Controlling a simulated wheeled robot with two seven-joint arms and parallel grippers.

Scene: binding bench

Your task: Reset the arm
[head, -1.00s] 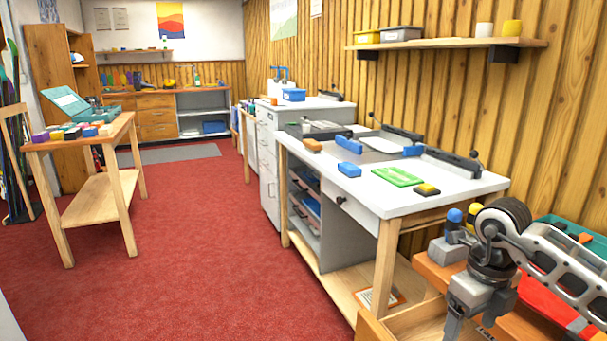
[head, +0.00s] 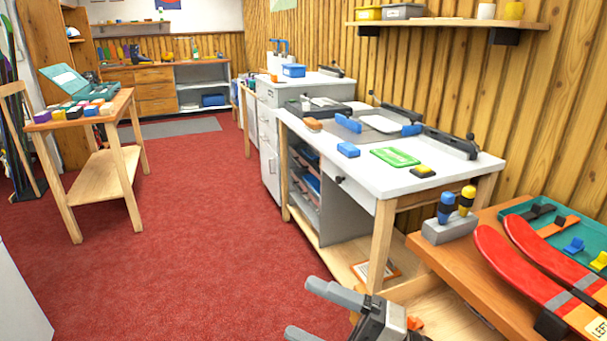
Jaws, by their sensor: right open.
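My right gripper (head: 318,312) is at the bottom of the head view, right of centre. Its two grey fingers point left and are spread apart, with nothing between them. It is in front of the white-topped bench (head: 452,171) and left of the orange-brown bench (head: 425,243) with the red skis. Part of its body is cut off by the lower edge. My left gripper is not in view.
Red skis (head: 535,262) lie on the right bench beside a grey holder (head: 449,229) with blue and yellow-topped tools. A green tray (head: 585,238) is behind them. The red floor (head: 180,270) is clear to the left.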

